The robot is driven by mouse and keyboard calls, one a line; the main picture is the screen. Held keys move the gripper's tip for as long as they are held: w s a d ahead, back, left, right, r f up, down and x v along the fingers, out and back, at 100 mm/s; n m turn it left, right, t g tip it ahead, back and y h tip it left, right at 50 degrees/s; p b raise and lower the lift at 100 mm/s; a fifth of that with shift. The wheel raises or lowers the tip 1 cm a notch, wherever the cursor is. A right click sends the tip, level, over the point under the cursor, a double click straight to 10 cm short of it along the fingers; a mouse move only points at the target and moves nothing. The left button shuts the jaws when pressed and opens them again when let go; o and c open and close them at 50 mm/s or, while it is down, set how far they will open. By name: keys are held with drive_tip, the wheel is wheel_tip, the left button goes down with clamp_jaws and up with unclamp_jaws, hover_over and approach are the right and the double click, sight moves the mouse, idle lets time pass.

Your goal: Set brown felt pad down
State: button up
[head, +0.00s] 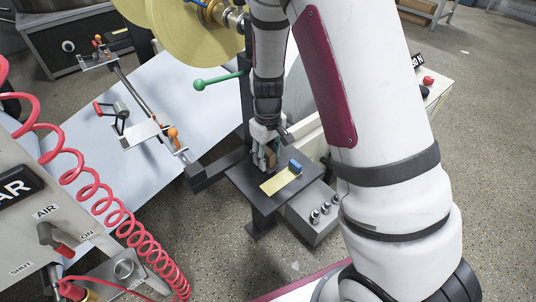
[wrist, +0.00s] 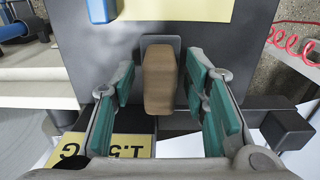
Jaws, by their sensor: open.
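The brown felt pad (wrist: 160,78) is a small rounded block at the middle of the wrist view. In the head view it is small and mostly hidden behind my fingers. My gripper (wrist: 162,98) is open, with its green finger pads on both sides of the brown pad and a visible gap on each side. In the head view my gripper (head: 265,152) is low over the small dark table (head: 247,190), near its back edge. Whether the pad rests fully on the table cannot be told.
A blue block (head: 295,166) and a yellow strip (head: 279,182) lie on the table beside my gripper. A grey box with knobs (head: 315,215) stands to the right. A green-knobbed lever (head: 215,80) and a dark post are close by. A red coiled hose (head: 95,190) hangs at left.

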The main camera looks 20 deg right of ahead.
sight(268, 152)
wheel_tip(268, 152, up, 11)
drive_tip(key=p, duration=0.3)
drive_tip(key=shift+f, duration=0.1)
drive_tip(key=s+a+r+m+y, duration=0.1)
drive_tip(key=s+a+r+m, duration=0.1)
drive_tip(key=s+r, duration=1.35)
drive_tip(key=s+r+m, duration=0.1)
drive_tip(key=s, duration=0.7)
drive_tip(key=s+d+r+h, duration=0.1)
drive_tip(key=s+r, duration=0.1)
drive_tip(key=s, duration=0.7)
drive_tip(key=shift+d+r+m+t+p, duration=0.15)
drive_tip(key=shift+r+m+t+p, duration=0.15)
drive_tip(key=shift+m, duration=0.1)
